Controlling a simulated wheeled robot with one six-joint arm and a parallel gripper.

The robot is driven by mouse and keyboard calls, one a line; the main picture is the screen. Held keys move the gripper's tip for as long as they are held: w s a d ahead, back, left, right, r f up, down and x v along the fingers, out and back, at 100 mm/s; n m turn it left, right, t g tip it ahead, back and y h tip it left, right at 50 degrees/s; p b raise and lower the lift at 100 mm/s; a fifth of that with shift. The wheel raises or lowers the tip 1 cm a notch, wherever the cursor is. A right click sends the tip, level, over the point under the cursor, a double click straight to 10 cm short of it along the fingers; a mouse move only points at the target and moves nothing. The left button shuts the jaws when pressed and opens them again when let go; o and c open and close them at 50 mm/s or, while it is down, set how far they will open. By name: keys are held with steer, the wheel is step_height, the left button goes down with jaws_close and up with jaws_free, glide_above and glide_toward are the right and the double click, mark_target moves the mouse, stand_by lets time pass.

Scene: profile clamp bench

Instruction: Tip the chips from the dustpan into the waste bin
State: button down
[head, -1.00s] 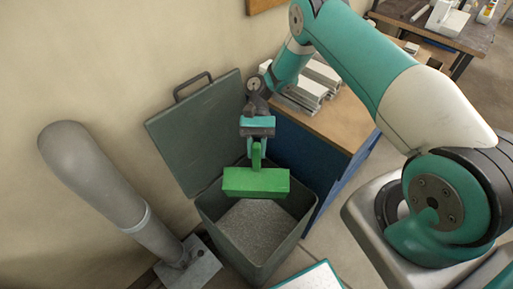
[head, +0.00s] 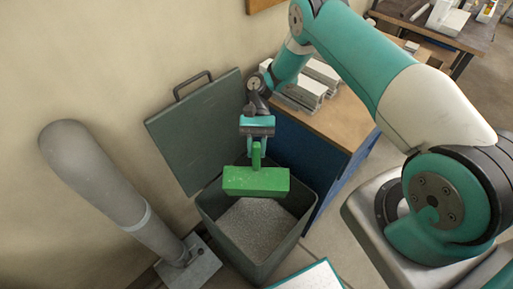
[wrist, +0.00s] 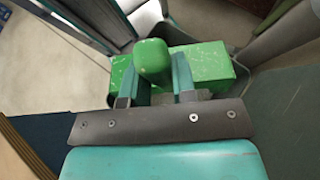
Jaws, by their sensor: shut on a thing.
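The green dustpan (head: 256,181) hangs over the open waste bin (head: 210,207), near the back of its opening. Its back and handle face the head camera, so I cannot see whether chips are in the pan. My gripper (head: 257,145) is shut on the dustpan's handle. In the wrist view the two fingers of my gripper (wrist: 160,90) flank the rounded handle of the dustpan (wrist: 205,67). The bin holds a heap of grey chips (head: 257,228). Its dark lid (head: 200,130) stands open behind it.
A blue cabinet with a wooden top (head: 335,125) stands right of the bin, with metal profiles (head: 305,85) on it. A thick grey duct (head: 95,175) stands at the left. A white, teal-edged panel (head: 310,277) is in front.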

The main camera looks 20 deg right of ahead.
mark_target(256, 142)
steer(key=shift+r, duration=0.15)
steer(key=shift+a+r+p, duration=0.1)
steer(key=shift+r+p, duration=0.15)
steer(key=shift+p, duration=0.2)
steer(key=shift+r+t+h+p, duration=0.4)
steer(key=shift+r+t+p, duration=0.2)
steer(key=shift+t+p, duration=0.3)
step_height(256, 142, up, 2)
steer(key=t+h+p, duration=0.1)
steer(key=t+p, duration=0.1)
steer(key=p, duration=0.1)
steer(key=shift+s+t+h+p, duration=0.1)
steer(key=shift+t+h+p, duration=0.2)
steer(key=shift+t, duration=0.1)
step_height(256, 142, up, 2)
steer(key=t+h+p, duration=0.2)
steer(key=t, duration=0.3)
steer(key=r+t+h+b, duration=0.1)
steer(key=t, duration=0.1)
steer(key=shift+r+t+h, duration=0.3)
steer(key=shift+w+r+t, duration=0.3)
steer(key=shift+r+t, duration=0.05)
steer(key=shift+t, duration=0.05)
steer(key=shift+s+r, duration=0.1)
